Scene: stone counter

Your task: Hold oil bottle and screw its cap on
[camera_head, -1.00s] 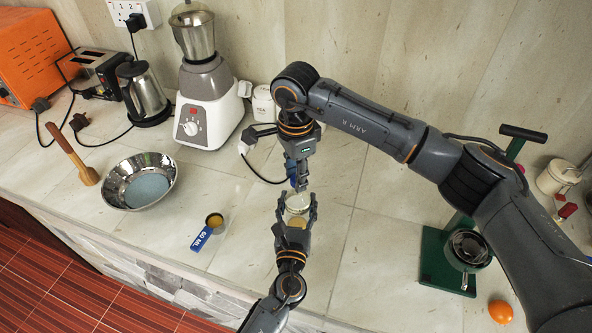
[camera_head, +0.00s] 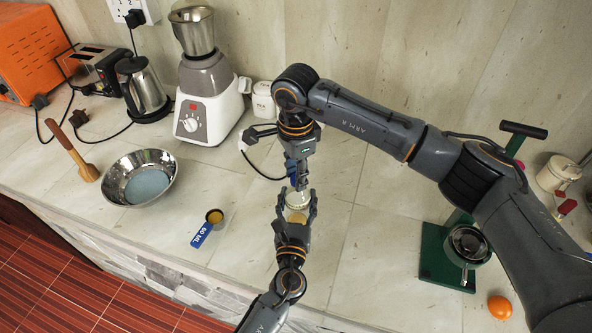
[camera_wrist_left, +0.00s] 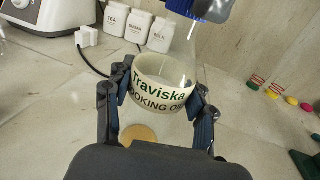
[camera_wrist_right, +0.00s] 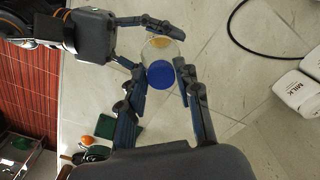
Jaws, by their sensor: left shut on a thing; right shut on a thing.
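That gripper is shut on the bottle's body from both sides. My right gripper (camera_head: 298,184) points down from above at the bottle's top. The blue cap (camera_wrist_right: 160,74) lies between the right fingers, directly over the bottle in the right wrist view. The right gripper is shut on the cap. The fingers largely hide the cap in the head view. I cannot tell how far the cap is threaded on.
A measuring cup with a blue handle (camera_head: 203,235) and a metal bowl (camera_head: 117,184) lie to the left. A blender (camera_head: 207,112) and white canisters (camera_head: 263,97) stand behind. A green-based juicer (camera_head: 432,260) and an orange (camera_head: 499,308) are at right. The counter around the bottle is clear.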

